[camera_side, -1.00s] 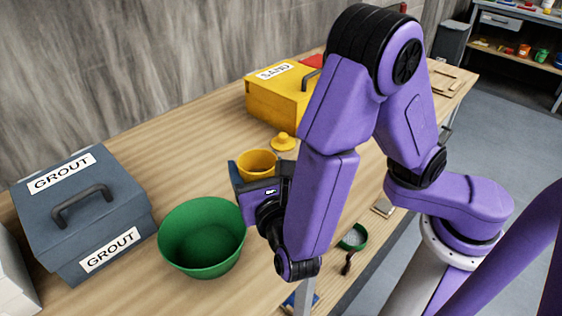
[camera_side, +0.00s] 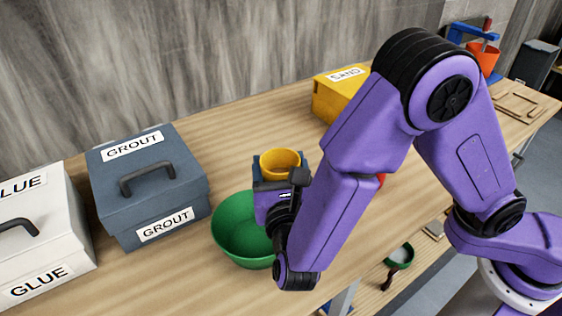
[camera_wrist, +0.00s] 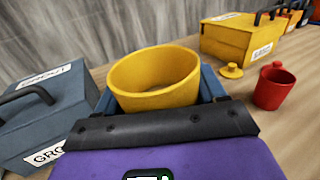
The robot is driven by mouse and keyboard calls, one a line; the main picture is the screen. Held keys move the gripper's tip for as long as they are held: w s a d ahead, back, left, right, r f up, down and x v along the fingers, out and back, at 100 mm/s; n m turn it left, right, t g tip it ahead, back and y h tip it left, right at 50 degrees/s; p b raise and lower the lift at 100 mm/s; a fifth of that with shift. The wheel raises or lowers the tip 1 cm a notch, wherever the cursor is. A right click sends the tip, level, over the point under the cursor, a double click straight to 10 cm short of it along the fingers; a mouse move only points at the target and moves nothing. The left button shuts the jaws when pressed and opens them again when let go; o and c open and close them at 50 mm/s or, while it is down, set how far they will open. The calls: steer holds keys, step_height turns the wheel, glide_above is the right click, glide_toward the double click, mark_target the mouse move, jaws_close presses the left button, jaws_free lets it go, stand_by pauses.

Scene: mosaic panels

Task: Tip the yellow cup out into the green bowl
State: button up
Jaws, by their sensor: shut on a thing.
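The yellow cup (camera_side: 280,163) is upright in my gripper (camera_side: 284,177), held above the table. In the wrist view the cup (camera_wrist: 155,78) sits between the blue fingers of my gripper (camera_wrist: 158,92), its mouth facing up. I see its inner wall but cannot tell what lies at its bottom. The green bowl (camera_side: 238,235) stands on the table below and just left of the cup in the side view. My gripper and wrist hide the bowl's right part. The bowl does not show in the wrist view.
A grey GROUT box (camera_side: 150,190) stands left of the bowl, with a white GLUE box (camera_side: 45,235) beyond it. A yellow SAND box (camera_side: 338,98) stands at the back. A yellow lid-like piece (camera_wrist: 232,71) and a red cup (camera_wrist: 273,88) stand to the right in the wrist view.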

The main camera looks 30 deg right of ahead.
steer(key=shift+d+f+n, duration=0.2)
steer(key=shift+f+n, duration=0.6)
steer(key=shift+f, duration=1)
steer(key=n, duration=0.1)
steer(key=n+t, duration=0.1)
steer(key=n, duration=0.3)
steer(key=shift+s+d+r, duration=0.2)
steer(key=shift+d+r, duration=0.2)
steer(key=n, duration=0.2)
steer(key=n+t, duration=0.1)
steer(key=n, duration=0.1)
steer(key=shift+f+n, duration=0.2)
steer(key=shift+n, duration=0.2)
steer(key=n, duration=0.2)
steer(key=f+n+y, duration=0.1)
steer(key=n, duration=0.1)
steer(key=a+n+t, duration=0.1)
steer(key=shift+w+f+n+y, duration=0.2)
steer(key=shift+n+y, duration=0.1)
steer(key=shift+n, duration=0.1)
steer(key=n, duration=0.3)
steer(key=n+y, duration=0.1)
steer(key=shift+w+a+f+n, duration=0.2)
steer(key=shift+a+n, duration=0.2)
steer(key=shift+a+r, duration=0.1)
